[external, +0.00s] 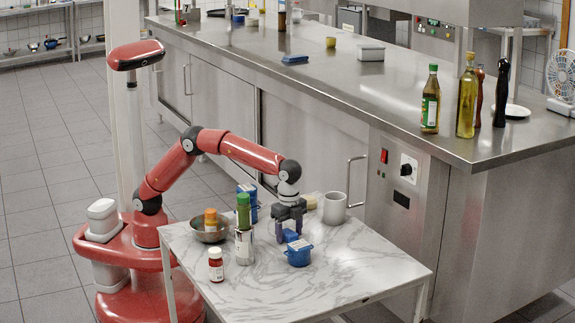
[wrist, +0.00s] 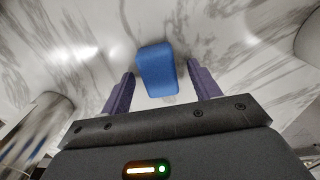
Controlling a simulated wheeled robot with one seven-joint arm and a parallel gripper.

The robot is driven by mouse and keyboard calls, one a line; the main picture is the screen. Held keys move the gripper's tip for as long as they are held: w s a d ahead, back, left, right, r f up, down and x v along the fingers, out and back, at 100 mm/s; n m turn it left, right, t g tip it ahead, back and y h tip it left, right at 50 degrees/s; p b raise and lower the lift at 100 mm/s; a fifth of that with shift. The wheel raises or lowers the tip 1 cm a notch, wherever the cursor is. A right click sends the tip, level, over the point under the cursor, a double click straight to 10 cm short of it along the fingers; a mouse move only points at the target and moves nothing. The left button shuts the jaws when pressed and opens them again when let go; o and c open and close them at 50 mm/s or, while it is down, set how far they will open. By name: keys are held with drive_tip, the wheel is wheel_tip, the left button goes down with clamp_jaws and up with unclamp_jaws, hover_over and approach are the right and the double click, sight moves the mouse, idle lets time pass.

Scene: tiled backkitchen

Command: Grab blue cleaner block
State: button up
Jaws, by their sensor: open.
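The blue cleaner block (wrist: 157,69) lies on the white marbled table in the wrist view, ahead of and between my two purple fingers. In the external view the blue block (external: 291,236) shows just under my gripper (external: 289,230), partly hidden by the fingers. My gripper (wrist: 161,88) is open, pointing down over the table, with a gap on each side of the block. I cannot tell the exact height of the fingertips above the tabletop.
On the table (external: 330,275), a blue pot (external: 299,253) stands close in front of my gripper. A grey mug (external: 335,208) is to the right.

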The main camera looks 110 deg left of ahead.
drive_tip(key=c, duration=1.1)
drive_tip(key=shift+r, duration=0.15)
